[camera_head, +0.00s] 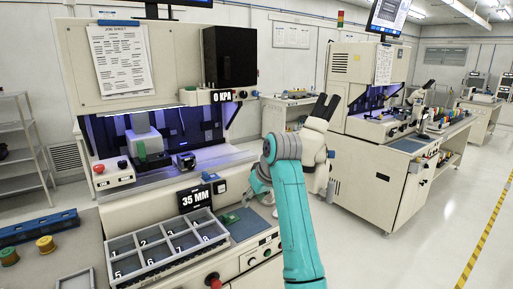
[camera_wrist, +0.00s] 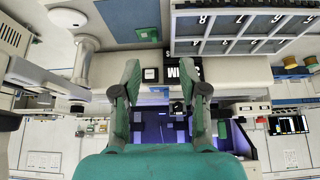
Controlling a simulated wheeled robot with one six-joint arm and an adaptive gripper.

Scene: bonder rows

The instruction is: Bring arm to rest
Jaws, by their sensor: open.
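My arm (camera_head: 299,225) is teal with a grey joint and rises from the bottom of the head view, bent at its upper end. In the wrist view my gripper (camera_wrist: 167,82) shows two green fingers spread wide apart. Nothing is between them. The bonder's front and its lit work area lie beyond the fingers, upside down in that view.
A numbered grey bin tray (camera_head: 165,250) sits on the bench at front left, near a "35 MM" display (camera_head: 194,198). A white microscope with black eyepieces (camera_head: 316,125) stands close beside my arm. A second bonder (camera_head: 365,160) stands at right. Clear floor (camera_head: 440,225) lies right.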

